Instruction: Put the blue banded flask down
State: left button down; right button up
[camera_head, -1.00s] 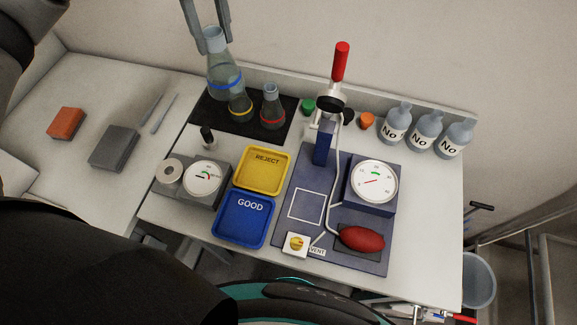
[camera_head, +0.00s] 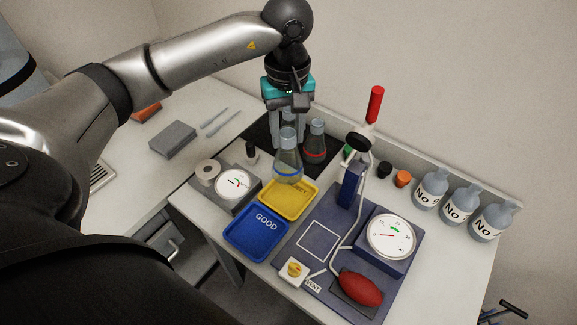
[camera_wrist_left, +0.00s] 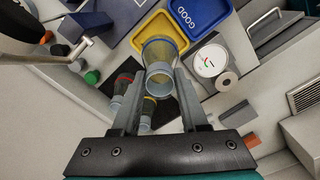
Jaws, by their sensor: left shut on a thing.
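The blue banded flask (camera_head: 288,158) is clear glass with a blue ring low on its body. My left gripper (camera_head: 288,125) is shut on its neck from above and holds it upright. In the head view its base overlaps the back of the yellow REJECT tray (camera_head: 301,208); I cannot tell how high it is. In the left wrist view, the flask (camera_wrist_left: 160,62) is between the fingers (camera_wrist_left: 158,88), against the yellow tray (camera_wrist_left: 172,28). The red banded flask (camera_head: 315,143) stands on the black mat (camera_head: 258,131). My right gripper is not in view.
The blue GOOD tray (camera_head: 257,232) lies in front of the yellow one. A dial gauge (camera_head: 234,184) is at its left, and a stand with a red handle (camera_head: 375,104) at its right. The yellow banded flask (camera_wrist_left: 148,106) shows behind in the left wrist view. Bottles (camera_head: 458,206) stand right.

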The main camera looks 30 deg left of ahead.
aim_at(288, 165)
pick_arm(q)
notch_tip(288, 165, down, 10)
jog(key=shift+r, duration=0.15)
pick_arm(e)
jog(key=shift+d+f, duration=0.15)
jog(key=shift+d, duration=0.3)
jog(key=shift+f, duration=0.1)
pick_arm(q)
jog(key=shift+f+b, duration=0.2)
jog(key=shift+b, duration=0.15)
jog(key=shift+c, duration=2.2)
grip_release()
jog(key=shift+r, duration=0.1)
jog(key=shift+r, duration=0.1)
